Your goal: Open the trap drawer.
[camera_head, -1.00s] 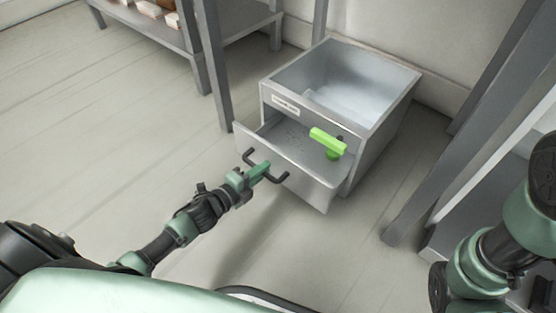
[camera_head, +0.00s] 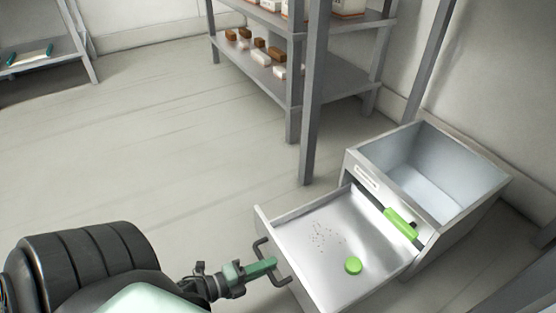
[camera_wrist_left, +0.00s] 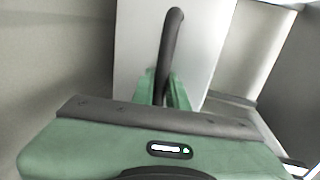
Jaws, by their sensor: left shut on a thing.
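The trap drawer (camera_head: 300,213) is pulled well out of the grey metal box (camera_head: 425,225) at the right in the head view. Its shallow floor holds dark specks and a round green knob-like piece (camera_head: 353,265). My left gripper (camera_head: 268,267) is shut on the drawer's dark bar handle (camera_head: 284,281). The left wrist view shows the handle (camera_wrist_left: 171,45) between the green fingers (camera_wrist_left: 172,92), in front of the drawer's pale front (camera_wrist_left: 135,50). My right gripper is in neither view.
A green bar-shaped handle (camera_head: 401,222) sits at the box's front, above the drawer. A grey shelf rack (camera_head: 296,70) with brown and white items stands behind, its post near the box. Open floor (camera_head: 170,150) lies to the left.

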